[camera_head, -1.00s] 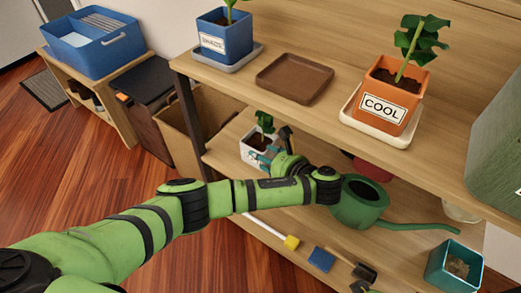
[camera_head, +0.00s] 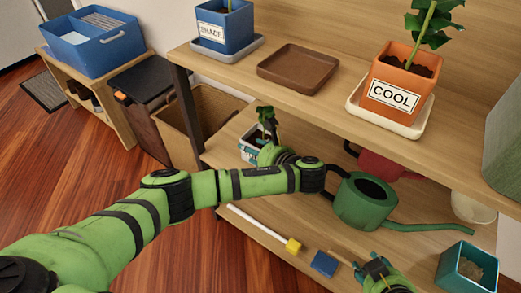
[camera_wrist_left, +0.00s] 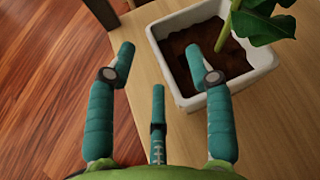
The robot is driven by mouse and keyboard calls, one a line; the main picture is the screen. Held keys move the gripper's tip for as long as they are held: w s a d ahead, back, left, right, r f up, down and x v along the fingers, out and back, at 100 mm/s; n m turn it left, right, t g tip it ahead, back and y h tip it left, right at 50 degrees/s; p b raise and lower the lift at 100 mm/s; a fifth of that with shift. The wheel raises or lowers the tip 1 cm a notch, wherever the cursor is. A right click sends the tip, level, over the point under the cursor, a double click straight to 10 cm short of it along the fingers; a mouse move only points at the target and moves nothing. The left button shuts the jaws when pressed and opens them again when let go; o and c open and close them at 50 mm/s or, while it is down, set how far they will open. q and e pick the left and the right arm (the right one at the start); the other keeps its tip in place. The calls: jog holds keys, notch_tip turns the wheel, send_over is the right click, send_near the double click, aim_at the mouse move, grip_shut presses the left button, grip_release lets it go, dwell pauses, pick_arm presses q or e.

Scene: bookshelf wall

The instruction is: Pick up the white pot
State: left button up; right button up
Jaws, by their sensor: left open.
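The white pot (camera_head: 246,156) stands on the lower shelf with dark soil and a green plant, partly hidden behind my left gripper in the head view. In the left wrist view the white pot (camera_wrist_left: 269,60) is upright at the upper right. My left gripper (camera_wrist_left: 160,62) is open, and its teal fingers are spread.
A green watering can (camera_head: 360,205) stands right of my left wrist, with a red one (camera_head: 385,165) behind it. The upper shelf (camera_head: 330,118) overhangs, holding an orange pot (camera_head: 400,72), a brown tray (camera_head: 300,88) and a blue pot (camera_head: 226,30). A teal pot (camera_head: 452,268) is lower right.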

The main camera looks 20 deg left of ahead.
pick_arm(q)
jog(key=shift+w+a, duration=0.1)
jog(key=shift+a, duration=0.05)
pick_arm(e)
jog(key=shift+w+a+r, duration=0.2)
jog(key=shift+w+r, duration=0.1)
jog(key=shift+w, duration=0.05)
pick_arm(q)
grip_shut()
